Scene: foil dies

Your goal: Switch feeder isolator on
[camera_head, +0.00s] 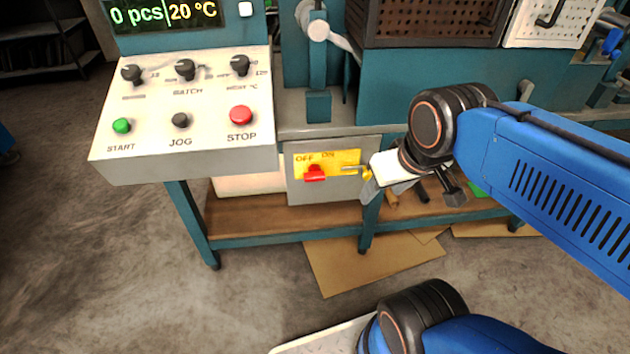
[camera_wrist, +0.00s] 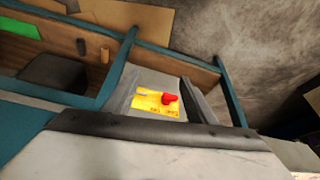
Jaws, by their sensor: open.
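The feeder isolator is a red handle (camera_head: 314,173) on a yellow plate (camera_head: 345,157) marked OFF and ON, on the front of a grey box under the machine bench. The red handle sits below the OFF label; its exact angle is hard to tell. My gripper (camera_head: 369,182) is just right of the plate in the head view, apart from the handle. In the wrist view, the red handle (camera_wrist: 170,98) and yellow plate (camera_wrist: 152,103) show between my open, empty gripper fingers (camera_wrist: 164,88).
A control panel (camera_head: 185,110) with knobs and START, JOG and STOP buttons overhangs at the upper left. Teal bench legs (camera_head: 192,225) and a wooden lower shelf (camera_head: 265,218) surround the box. Cardboard (camera_head: 350,268) lies on the floor. Open floor shows in front.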

